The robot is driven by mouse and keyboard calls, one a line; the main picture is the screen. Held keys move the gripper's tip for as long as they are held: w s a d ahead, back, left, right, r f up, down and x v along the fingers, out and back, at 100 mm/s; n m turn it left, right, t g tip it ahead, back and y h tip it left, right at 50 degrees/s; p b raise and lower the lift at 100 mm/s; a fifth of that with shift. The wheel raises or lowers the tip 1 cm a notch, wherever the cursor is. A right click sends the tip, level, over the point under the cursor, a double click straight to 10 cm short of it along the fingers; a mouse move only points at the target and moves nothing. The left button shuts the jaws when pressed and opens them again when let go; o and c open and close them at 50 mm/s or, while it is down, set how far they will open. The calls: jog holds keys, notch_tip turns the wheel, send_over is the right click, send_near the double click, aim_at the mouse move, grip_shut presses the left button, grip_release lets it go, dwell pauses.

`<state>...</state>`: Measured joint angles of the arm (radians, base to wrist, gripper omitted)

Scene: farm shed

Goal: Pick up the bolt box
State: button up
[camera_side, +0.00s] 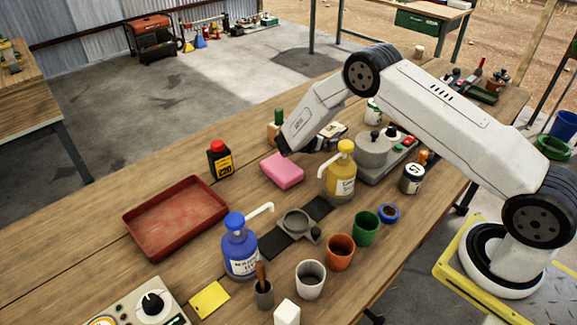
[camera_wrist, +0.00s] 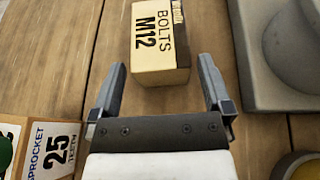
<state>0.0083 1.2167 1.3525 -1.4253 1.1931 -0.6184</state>
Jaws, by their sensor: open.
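The bolt box, a cream carton marked "BOLTS M12" (camera_wrist: 158,48), lies on the wooden table at the top middle of the wrist view. Its top edge is cut off by the frame. My gripper (camera_wrist: 161,72) is open and empty, with one finger on each side of the view. The near end of the box shows between the fingertips, and most of it lies beyond them. I see no clear contact. In the side view a pale box with dark marks (camera_side: 333,130), which looks like the bolt box, shows beside my gripper (camera_side: 308,144), partly hidden.
A grey device (camera_wrist: 250,60) stands close to the right of the box. A "SPROCKET 25" box (camera_wrist: 50,150) is at the lower left. A pink block (camera_side: 282,170), a yellow pump bottle (camera_side: 340,175) and a red tray (camera_side: 175,215) stand nearby.

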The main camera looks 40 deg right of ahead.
aim_at(331, 135)
jog(key=shift+x, duration=2.4)
jog(key=shift+r, duration=0.1)
grip_shut()
